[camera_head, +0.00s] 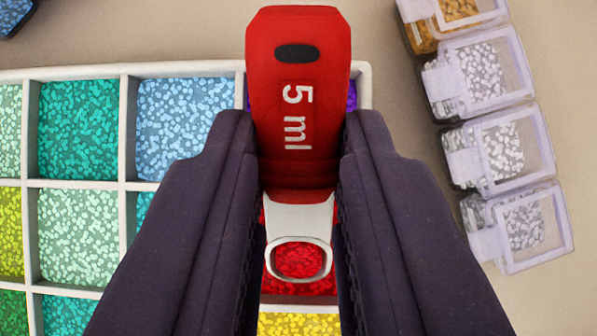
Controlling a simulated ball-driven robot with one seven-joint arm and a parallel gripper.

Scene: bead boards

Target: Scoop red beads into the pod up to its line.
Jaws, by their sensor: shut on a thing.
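My gripper (301,150) is shut on a red scoop (298,170) marked "5 ml", with one dark finger on each side of it. The scoop has a dark oval hole at its upper end and a silver neck with a ring-shaped rim at its lower end. Red beads (272,285) show in a compartment below and around the scoop's lower end. Red also shows inside the ring; I cannot tell if the beads there are in the scoop or under it. No pod's fill line can be made out, and I cannot tell which container is the task's pod.
The white-walled bead board (123,130) spreads left, with green, teal, blue and yellow compartments. Yellow beads (300,324) lie below the red ones. Several clear lidded boxes (497,148) with silvery or gold beads stand at right. Bare beige table lies between board and boxes.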

